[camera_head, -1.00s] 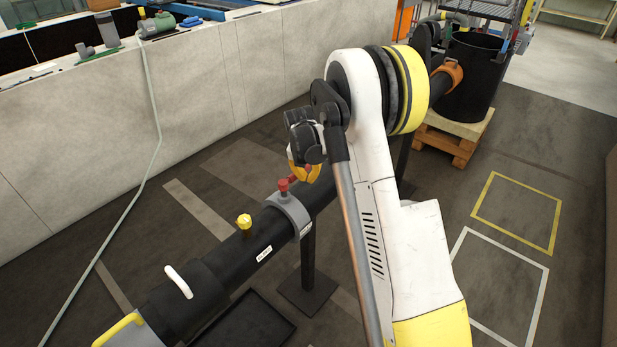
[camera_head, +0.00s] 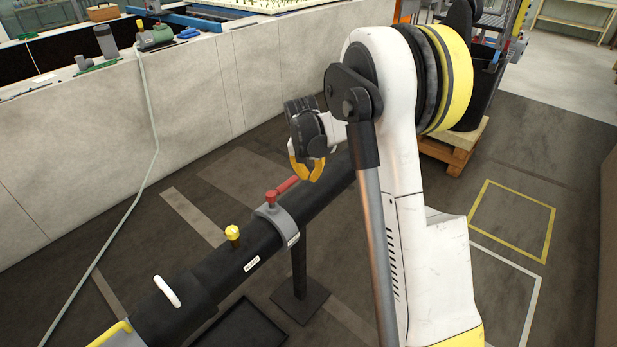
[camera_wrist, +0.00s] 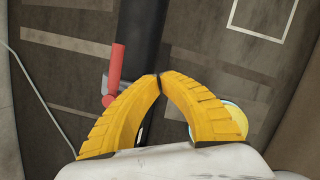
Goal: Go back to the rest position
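My gripper (camera_head: 307,178) hangs above the black pipe, just right of the red lever (camera_head: 287,185), with its yellow fingers pointing down. In the wrist view the fingertips (camera_wrist: 160,76) meet with nothing seen between them. The red lever also shows in the wrist view (camera_wrist: 116,68), left of the fingers and apart from them. The black pipe (camera_head: 205,289) runs diagonally below; in the wrist view (camera_wrist: 143,30) it passes behind the fingertips. My white and yellow arm hides part of the pipe's far end.
A grey collar (camera_head: 283,226) with a red knob sits on the pipe, on a black stand (camera_head: 300,300). A yellow knob (camera_head: 232,233) and white handle (camera_head: 167,291) are nearer. A pale wall (camera_head: 190,105) stands left. Floor with a yellow outline (camera_head: 512,222) lies open at right.

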